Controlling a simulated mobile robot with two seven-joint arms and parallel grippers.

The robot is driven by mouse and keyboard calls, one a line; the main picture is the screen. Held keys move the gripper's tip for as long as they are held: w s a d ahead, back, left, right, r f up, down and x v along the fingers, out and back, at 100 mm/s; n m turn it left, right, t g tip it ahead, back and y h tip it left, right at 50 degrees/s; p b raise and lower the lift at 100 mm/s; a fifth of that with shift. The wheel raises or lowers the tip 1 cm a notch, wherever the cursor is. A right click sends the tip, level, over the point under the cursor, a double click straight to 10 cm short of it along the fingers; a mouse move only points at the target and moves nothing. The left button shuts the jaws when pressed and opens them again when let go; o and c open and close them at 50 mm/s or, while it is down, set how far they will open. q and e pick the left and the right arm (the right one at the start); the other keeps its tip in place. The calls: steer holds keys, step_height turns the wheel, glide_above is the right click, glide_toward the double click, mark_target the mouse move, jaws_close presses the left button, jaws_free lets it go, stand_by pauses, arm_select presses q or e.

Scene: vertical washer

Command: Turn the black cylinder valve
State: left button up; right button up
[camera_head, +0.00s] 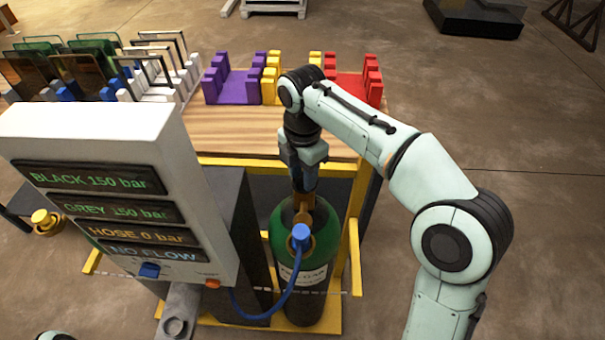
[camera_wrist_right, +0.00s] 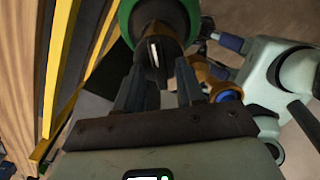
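The black cylinder (camera_head: 303,303) stands upright in a yellow frame, with a green shoulder (camera_head: 281,222) and a pale label. A brass valve fitting (camera_head: 304,202) with a blue cap (camera_head: 300,236) is on top, and a blue hose runs from it. My right gripper (camera_head: 303,185) points down at the valve top, which it partly hides in the head view. In the right wrist view its two fingers (camera_wrist_right: 160,82) are apart, with the dark valve knob (camera_wrist_right: 157,35) at their tips. I see no clear grip, and contact cannot be told.
A white panel (camera_head: 90,135) at left reads BLACK 150 bar, GREY 150 bar, HOSE 0 bar, NO FLOW. Yellow rails (camera_head: 355,230) flank the cylinder. Behind is a wooden table (camera_head: 215,125) with purple, yellow and red racks.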

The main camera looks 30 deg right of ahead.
steer(key=shift+c, duration=0.3)
jaws_close()
arm_select(q)
steer(key=shift+w+r, duration=0.1)
steer(key=shift+r, duration=0.05)
arm_select(e)
steer(key=m+p, duration=0.2)
steer(key=m, duration=0.1)
steer(key=shift+w+r, duration=0.1)
steer(key=m+p, duration=0.1)
steer(key=m, duration=0.3)
steer(key=shift+w, duration=0.1)
steer(key=m+p, duration=0.1)
steer(key=m, duration=0.4)
steer(key=shift+w+d+m+p, duration=0.1)
steer(key=shift+w+m+p, duration=0.05)
steer(key=shift+m+p, duration=0.15)
arm_select(q)
steer(key=w+r, duration=0.4)
steer(key=r, duration=0.2)
steer(key=shift+w+r+t+p, duration=0.2)
steer(key=shift+w+t+p, duration=0.1)
steer(key=shift+w+p, duration=0.1)
arm_select(e)
steer(key=m, duration=0.5)
steer(key=shift+d, duration=0.15)
steer(key=shift+m, duration=0.3)
